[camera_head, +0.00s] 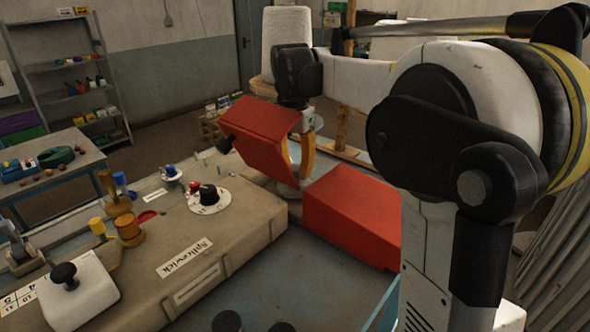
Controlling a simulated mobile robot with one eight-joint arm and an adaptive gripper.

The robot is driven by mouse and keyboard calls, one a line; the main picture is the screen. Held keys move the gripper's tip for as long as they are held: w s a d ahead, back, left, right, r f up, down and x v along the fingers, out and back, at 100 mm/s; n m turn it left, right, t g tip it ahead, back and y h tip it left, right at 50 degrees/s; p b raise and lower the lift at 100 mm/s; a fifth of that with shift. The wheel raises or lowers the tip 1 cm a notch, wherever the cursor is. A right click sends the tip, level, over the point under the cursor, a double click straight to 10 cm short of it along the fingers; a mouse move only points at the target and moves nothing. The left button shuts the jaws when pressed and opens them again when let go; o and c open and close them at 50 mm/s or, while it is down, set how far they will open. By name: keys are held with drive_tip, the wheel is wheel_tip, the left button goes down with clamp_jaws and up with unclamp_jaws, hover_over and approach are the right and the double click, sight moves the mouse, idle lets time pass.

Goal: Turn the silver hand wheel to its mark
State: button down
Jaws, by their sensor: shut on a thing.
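My gripper (304,155) reaches down from the black wrist (297,75) between a tilted red panel and a red box. Its orange-yellow fingers show only in part, behind the red panel's right edge. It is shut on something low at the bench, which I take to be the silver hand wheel. A small pale metal part (288,191) shows just below the fingers. The wheel's rim, its mark and the contact are mostly hidden, so its turn angle cannot be told.
The tilted red panel (262,128) and red box (350,222) crowd the gripper. On the beige console (235,235) stand a black knob on a pale dial (208,197), a blue-topped knob (171,174) and yellow fittings (128,228). A side table (75,178) and shelf stand left.

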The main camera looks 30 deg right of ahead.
idle(0.4)
drive_tip(key=c, duration=1)
unclamp_jaws()
